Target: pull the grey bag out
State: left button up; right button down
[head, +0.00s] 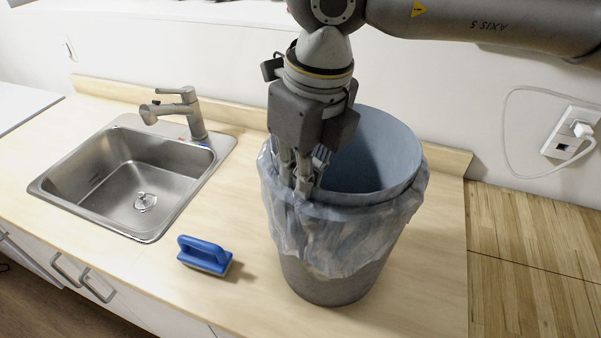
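A grey, partly see-through bag (345,240) is draped over the outside of the upper part of a grey bin (335,285), all round the visible rim. The bin stands upright on the counter and its inside looks empty. My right gripper (303,190) points down at the left side of the bin's rim, with its fingers at the bag's edge. The fingertips overlap the bag and rim, so I cannot tell whether they are closed on the bag. My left gripper is not in view.
A blue-handled brush (205,254) lies on the wooden counter (235,300) left of the bin. A steel sink (135,185) with a faucet (180,110) is farther left. A wall socket with a plugged cable (572,132) is at the right.

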jog(key=shift+r+p, duration=2.4)
jog(key=shift+r, duration=2.35)
notch_tip(320, 180, up, 18)
jog(key=p, duration=0.7)
